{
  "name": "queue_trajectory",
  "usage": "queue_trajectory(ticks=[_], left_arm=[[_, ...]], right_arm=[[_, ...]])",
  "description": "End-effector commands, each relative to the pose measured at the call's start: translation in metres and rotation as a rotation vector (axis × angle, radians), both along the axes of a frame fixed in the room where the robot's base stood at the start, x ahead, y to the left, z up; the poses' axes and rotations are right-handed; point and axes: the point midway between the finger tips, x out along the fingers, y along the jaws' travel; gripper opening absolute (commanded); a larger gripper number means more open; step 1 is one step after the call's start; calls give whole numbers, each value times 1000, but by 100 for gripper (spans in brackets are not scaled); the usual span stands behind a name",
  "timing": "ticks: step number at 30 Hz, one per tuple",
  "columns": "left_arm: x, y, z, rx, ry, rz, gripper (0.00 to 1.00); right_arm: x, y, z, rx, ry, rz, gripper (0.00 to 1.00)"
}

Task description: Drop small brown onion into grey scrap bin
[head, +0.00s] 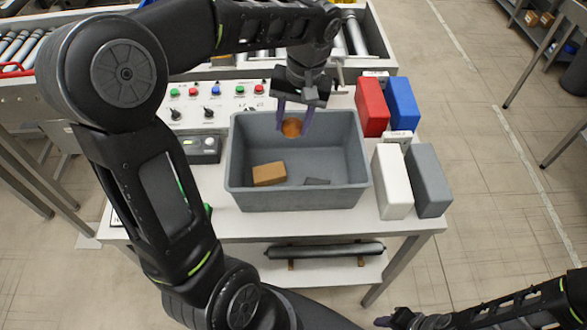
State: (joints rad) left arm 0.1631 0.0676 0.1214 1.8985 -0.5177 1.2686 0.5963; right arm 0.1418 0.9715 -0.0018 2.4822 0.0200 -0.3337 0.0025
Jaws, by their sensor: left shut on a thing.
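The small brown onion (291,127) is held between the fingers of my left gripper (293,120). The gripper points down and is shut on the onion, over the back part of the grey scrap bin (295,197). The bin stands open on the white table. My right gripper (384,321) is at the bottom edge of the head view, away from the bin; its fingers are too small and dark to read.
A button panel (213,98) is behind left; roller conveyors are behind.

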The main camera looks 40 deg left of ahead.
Motion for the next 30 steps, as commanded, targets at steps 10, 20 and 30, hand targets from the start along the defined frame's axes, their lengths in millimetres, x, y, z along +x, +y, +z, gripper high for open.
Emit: queue_trajectory(ticks=[10, 20, 30], left_arm=[[0, 0, -34, 0, -1, 0, 0], [0, 0, -34, 0, -1, 0, 40], [0, 0, -34, 0, -1, 0, 65]], right_arm=[[1, 3, -21, 5, -9, 0, 36], [1, 3, -20, 6, -10, 1, 36], [1, 3, -20, 6, -10, 1, 36]])
